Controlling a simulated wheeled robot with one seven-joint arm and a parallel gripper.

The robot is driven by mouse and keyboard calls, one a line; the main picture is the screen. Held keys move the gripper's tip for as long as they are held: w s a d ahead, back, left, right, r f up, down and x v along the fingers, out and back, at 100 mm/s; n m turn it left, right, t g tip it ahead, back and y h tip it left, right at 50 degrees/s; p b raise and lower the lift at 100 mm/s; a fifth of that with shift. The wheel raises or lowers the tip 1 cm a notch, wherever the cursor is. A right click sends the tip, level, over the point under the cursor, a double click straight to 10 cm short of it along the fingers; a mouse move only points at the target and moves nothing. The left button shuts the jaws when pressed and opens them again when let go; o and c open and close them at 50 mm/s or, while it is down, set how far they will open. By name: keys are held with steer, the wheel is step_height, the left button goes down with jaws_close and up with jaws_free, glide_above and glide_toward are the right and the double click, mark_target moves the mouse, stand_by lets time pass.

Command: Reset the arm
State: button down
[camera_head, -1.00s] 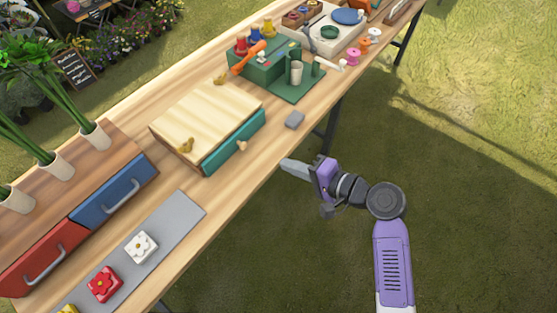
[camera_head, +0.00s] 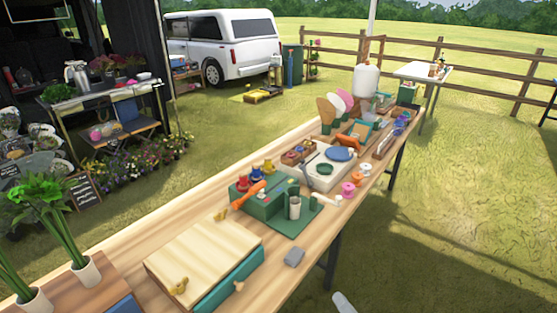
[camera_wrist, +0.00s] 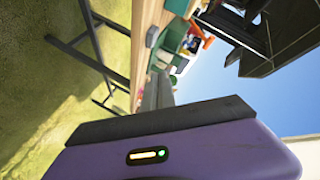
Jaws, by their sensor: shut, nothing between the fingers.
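My gripper (camera_head: 343,302) shows only as a pale grey tip at the bottom edge of the head view, beside the table's front edge and over the grass. It is shut and empty. The rest of my arm is out of that view. In the wrist view my purple and black wrist housing fills the bottom, and the grey fingers (camera_wrist: 158,92) stand up from it, apart from the table.
The long wooden table (camera_head: 305,262) runs from lower left to upper right. On it are a wooden-topped box (camera_head: 203,258), a grey block (camera_head: 294,257), a green toolbox (camera_head: 266,205) and thread spools (camera_head: 349,190). Open grass (camera_head: 450,240) lies to the right.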

steer(key=s+d+r+n+h, duration=0.1)
steer(key=s+d+r+n, duration=0.1)
steer(key=s, duration=0.9)
steer(key=s+d+r+n+h, duration=0.1)
steer(key=s+r+n+h, duration=0.1)
steer(key=s, duration=1)
steer(key=s+d+r+n+h, duration=0.1)
steer(key=s+d+r+n, duration=0.1)
steer(key=s, duration=0.9)
steer(key=shift+s+d+r+n, duration=0.3)
steer(key=shift+r+n, duration=0.1)
steer(key=shift+r, duration=0.2)
